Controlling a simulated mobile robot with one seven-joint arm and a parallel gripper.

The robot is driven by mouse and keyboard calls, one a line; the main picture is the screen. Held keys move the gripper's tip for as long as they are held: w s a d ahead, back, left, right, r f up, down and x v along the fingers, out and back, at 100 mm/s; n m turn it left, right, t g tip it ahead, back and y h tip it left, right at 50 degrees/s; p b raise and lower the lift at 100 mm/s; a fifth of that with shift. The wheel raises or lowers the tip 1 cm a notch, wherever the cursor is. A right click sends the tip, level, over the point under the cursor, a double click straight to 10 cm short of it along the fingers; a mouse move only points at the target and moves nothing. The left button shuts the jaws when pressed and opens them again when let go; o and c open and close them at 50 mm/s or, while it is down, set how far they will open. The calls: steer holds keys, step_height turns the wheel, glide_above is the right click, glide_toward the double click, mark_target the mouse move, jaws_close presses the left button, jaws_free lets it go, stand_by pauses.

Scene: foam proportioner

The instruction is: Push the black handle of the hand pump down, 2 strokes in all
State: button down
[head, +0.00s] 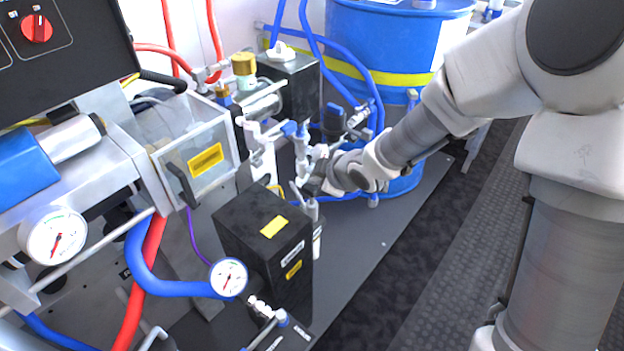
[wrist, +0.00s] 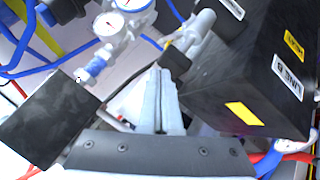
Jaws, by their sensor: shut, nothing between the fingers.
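In the wrist view a flat black block (wrist: 48,130) lies left of my fingers; a thin dark rod runs from near it to a smaller black piece (wrist: 176,60) by a grey metal cylinder (wrist: 203,28). I cannot tell for sure which black part is the pump handle. My gripper (wrist: 160,75) is shut and empty, its pale fingers side by side just below the smaller black piece; touching cannot be told. In the head view my gripper (head: 308,188) is among the metal fittings behind the black box (head: 262,235); the pump is largely hidden there.
The labelled black box also stands close on the right in the wrist view (wrist: 245,85). Gauges (wrist: 125,5), blue hoses and a blue drum (head: 385,45) surround the arm. A clear-walled box (head: 200,150) stands left. The grey floor plate (head: 365,255) is open at right.

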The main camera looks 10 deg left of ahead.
steer(key=shift+r, duration=0.45)
step_height(320, 180, up, 5)
steer(key=p, duration=0.5)
steer(key=shift+r, duration=0.1)
stand_by(0.4)
stand_by(1.9)
step_height(320, 180, up, 4)
steer(key=p, duration=0.6)
steer(key=shift+f, duration=0.35)
